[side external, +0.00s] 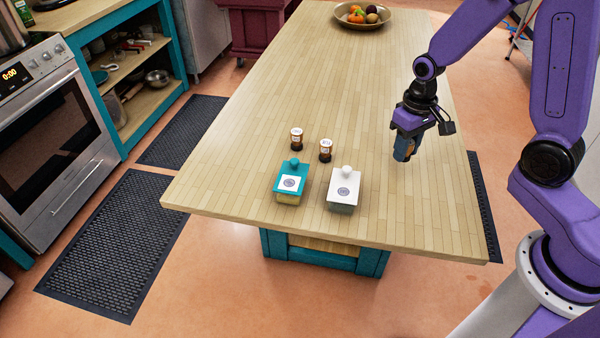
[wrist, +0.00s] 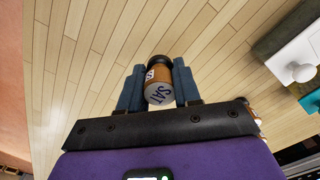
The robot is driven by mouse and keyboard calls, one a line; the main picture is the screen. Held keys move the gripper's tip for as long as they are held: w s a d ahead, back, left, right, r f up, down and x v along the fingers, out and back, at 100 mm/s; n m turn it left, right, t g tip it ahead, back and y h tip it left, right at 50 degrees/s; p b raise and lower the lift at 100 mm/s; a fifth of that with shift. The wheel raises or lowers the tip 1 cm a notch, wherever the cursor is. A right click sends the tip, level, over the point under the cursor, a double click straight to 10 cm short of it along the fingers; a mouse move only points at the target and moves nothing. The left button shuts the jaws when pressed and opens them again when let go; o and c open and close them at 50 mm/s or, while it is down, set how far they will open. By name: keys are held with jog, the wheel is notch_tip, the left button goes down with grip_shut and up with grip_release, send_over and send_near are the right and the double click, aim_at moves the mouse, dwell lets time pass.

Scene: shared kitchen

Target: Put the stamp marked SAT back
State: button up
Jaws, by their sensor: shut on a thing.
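My gripper (side external: 405,150) is shut on a small brown cylindrical stamp, above the right part of the wooden table. In the wrist view the stamp (wrist: 160,85) sits between the two fingers (wrist: 158,88), its pale round end marked SAT toward the camera. A bit of orange-brown shows between the fingers in the side view. Two similar brown stamps with white tops, one (side external: 296,139) on the left and one (side external: 325,150) on the right, stand upright on the table; their marks are too small to read.
A teal-lidded box (side external: 291,182) and a white-lidded box (side external: 344,189), each with a knob and a round mark, stand near the table's front edge. A fruit bowl (side external: 362,14) is at the far end. The wooden tabletop (side external: 250,100) is mostly clear.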

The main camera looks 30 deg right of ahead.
jog(key=s+a+r, duration=0.4)
jog(key=s+r, duration=0.1)
jog(key=r, duration=0.4)
send_over(359, 159)
jog(key=s, duration=0.1)
notch_tip(359, 159, down, 8)
jog(key=shift+r, duration=0.1)
jog(key=shift+w+f, duration=0.4)
jog(key=shift+f, duration=0.2)
jog(key=shift+w+f, duration=0.1)
jog(key=shift+f, duration=1.45)
jog(key=shift+f, duration=0.15)
jog(key=o, duration=1.1)
jog(key=shift+a, duration=0.1)
